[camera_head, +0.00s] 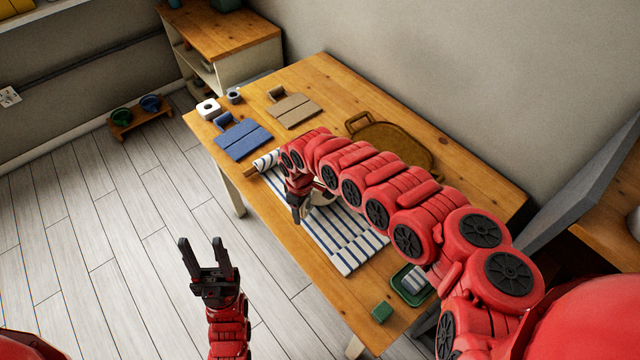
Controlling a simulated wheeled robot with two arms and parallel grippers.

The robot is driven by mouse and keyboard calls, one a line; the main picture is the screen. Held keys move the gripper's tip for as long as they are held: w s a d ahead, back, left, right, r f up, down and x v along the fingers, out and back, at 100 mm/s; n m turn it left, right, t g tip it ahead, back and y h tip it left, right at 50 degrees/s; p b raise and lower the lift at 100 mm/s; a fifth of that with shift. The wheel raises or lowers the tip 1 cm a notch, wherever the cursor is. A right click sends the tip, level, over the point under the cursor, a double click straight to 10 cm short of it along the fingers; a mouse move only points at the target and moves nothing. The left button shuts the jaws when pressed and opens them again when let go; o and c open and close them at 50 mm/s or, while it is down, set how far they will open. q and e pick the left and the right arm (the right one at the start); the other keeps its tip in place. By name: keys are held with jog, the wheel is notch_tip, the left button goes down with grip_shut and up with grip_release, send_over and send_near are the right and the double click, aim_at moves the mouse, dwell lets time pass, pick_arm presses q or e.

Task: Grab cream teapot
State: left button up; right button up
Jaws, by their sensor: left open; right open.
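A small cream rounded object (321,198), which looks like the cream teapot, sits on the blue-and-white striped cloth (345,246). My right arm and gripper cover most of it, so its handle and spout cannot be made out. My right gripper (298,214) is open and points down over the cloth at the left side of the cream object. Whether its fingers touch the object cannot be told. My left gripper (201,241) is open and empty, with its fingers pointing up, over the floor in front of the table.
The wooden table (470,196) also holds a blue board (243,139), a beige board (293,110), a brown tray (405,143), a green tray (408,291) and a green block (382,312). A rolled end of cloth (266,161) lies left of my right gripper.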

jog(key=shift+f, duration=0.9)
grip_shut()
dwell(0.8)
